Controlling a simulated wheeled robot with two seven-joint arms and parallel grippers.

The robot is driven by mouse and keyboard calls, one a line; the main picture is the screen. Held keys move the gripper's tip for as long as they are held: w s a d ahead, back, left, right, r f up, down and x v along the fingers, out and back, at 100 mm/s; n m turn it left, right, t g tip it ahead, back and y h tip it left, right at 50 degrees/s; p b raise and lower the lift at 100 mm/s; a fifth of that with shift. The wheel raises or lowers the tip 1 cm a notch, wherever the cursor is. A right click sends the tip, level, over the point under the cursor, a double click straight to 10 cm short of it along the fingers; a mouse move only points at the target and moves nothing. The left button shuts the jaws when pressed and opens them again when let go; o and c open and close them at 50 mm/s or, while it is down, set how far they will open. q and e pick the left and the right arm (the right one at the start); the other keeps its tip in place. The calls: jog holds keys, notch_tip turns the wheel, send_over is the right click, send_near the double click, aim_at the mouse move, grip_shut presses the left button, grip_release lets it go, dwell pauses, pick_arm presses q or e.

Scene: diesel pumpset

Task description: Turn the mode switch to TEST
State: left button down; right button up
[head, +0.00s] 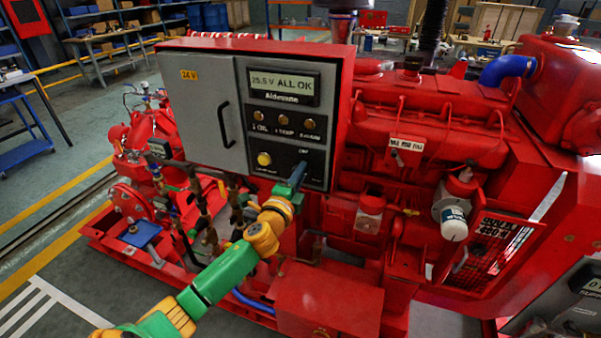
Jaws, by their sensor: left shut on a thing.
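The control panel (258,133) is a dark face on a red cabinet, with a display reading "25.5 V ALL OK" (283,83). The mode switch is at the panel's lower right, under a small label (303,151) that seems to read "OFF". My left gripper (298,174) reaches it from below and is shut on it. The gripper hides nearly all of the switch, so its pointing direction cannot be read. My right gripper is not in view.
A yellow button (264,159) sits just left of the gripper, with several round indicators (283,121) above. A grey cabinet door (207,107) with a black handle is further left. Red engine parts (427,130) crowd the right. Open floor lies at lower left.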

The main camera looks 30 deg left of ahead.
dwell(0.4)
pick_arm(q)
jog(key=c, duration=0.9)
grip_release()
jog(key=b+v, duration=0.1)
jog(key=v, duration=0.6)
jog(key=shift+s, duration=0.1)
jog(key=shift+f, duration=0.1)
